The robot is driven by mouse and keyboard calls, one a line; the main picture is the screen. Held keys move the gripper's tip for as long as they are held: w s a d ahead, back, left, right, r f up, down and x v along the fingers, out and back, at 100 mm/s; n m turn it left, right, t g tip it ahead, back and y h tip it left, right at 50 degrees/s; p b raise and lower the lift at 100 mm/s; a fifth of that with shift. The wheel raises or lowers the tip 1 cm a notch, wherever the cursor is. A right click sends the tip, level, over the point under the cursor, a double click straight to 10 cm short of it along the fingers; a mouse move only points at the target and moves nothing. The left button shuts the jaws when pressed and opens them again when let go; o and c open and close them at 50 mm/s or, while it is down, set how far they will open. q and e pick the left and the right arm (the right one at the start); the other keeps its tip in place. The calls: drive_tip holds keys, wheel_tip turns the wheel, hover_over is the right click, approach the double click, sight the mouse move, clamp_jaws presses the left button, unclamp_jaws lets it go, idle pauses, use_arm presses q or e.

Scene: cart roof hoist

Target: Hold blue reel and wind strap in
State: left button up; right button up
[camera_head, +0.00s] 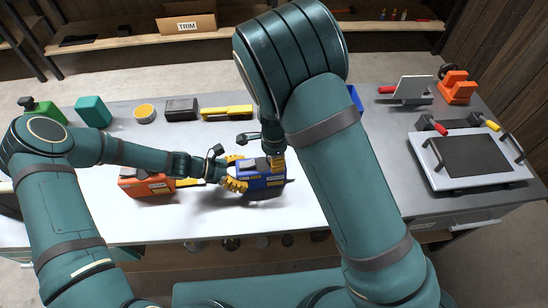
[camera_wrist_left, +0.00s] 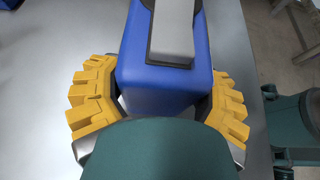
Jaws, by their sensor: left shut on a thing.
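The blue reel (camera_head: 262,181) stands on the pale worktop near the middle of the head view. My left gripper (camera_head: 236,172) comes in from the left and is shut on the reel's left end, with its yellow ridged fingers. The left wrist view shows the reel's blue body (camera_wrist_left: 150,88) between the two fingers, with a grey part along its top. My right gripper (camera_head: 277,158) points down at the reel's upper right side. Its fingers are mostly hidden, so contact and opening cannot be made out. I cannot make out the strap.
A yellow tool (camera_head: 227,112), a dark box (camera_head: 181,109) and a tape roll (camera_head: 145,113) line the back. A framed panel (camera_head: 474,157) lies at right. The front worktop is clear.

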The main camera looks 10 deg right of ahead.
idle(0.5)
drive_tip(key=o, duration=1.2)
drive_tip(key=shift+o, duration=0.2)
drive_tip(key=shift+r, duration=0.1)
wheel_tip(320, 180, up, 12)
use_arm(q)
drive_tip(key=o, duration=1)
drive_tip(key=shift+o, duration=0.2)
